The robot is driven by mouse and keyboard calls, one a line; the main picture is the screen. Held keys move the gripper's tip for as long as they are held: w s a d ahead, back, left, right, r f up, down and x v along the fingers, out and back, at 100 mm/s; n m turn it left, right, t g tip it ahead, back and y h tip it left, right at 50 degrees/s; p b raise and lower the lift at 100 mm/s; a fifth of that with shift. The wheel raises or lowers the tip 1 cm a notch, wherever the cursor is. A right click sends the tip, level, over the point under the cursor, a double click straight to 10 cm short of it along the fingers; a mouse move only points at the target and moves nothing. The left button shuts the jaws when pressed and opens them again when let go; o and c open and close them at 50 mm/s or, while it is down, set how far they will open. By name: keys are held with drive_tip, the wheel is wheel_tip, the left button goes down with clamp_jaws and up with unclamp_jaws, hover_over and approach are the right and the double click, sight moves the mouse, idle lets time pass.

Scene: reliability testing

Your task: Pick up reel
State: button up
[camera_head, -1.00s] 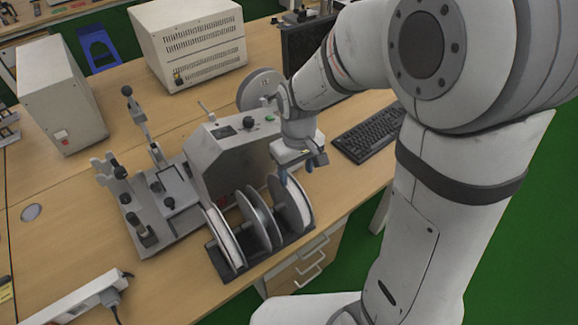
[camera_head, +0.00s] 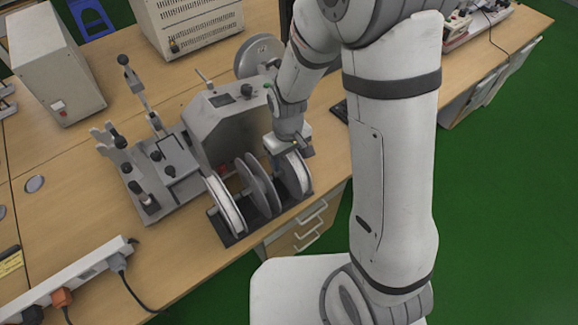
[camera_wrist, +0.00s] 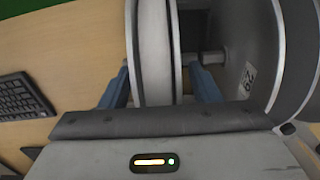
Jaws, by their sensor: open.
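Several reels sit upright side by side in a dark holder (camera_head: 234,238) near the table's front edge. The rightmost reel (camera_head: 295,176) is directly below my gripper (camera_head: 291,156), whose fingers are mostly hidden in the head view. In the wrist view, my gripper (camera_wrist: 160,84) is open, with one blue finger on each side of this reel's rim (camera_wrist: 153,45). I cannot tell whether the fingers touch it. The grey middle reels (camera_head: 259,185) and the left white reel (camera_head: 224,204) stand to its left in the head view.
A grey machine (camera_head: 235,125) with a disc on it (camera_head: 259,57) stands behind the reels. A lever fixture (camera_head: 150,175) is to its left. A power strip (camera_head: 75,280) lies at the front left. A keyboard (camera_wrist: 22,97) is close by in the wrist view.

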drive_tip(key=shift+c, duration=0.4)
clamp_jaws()
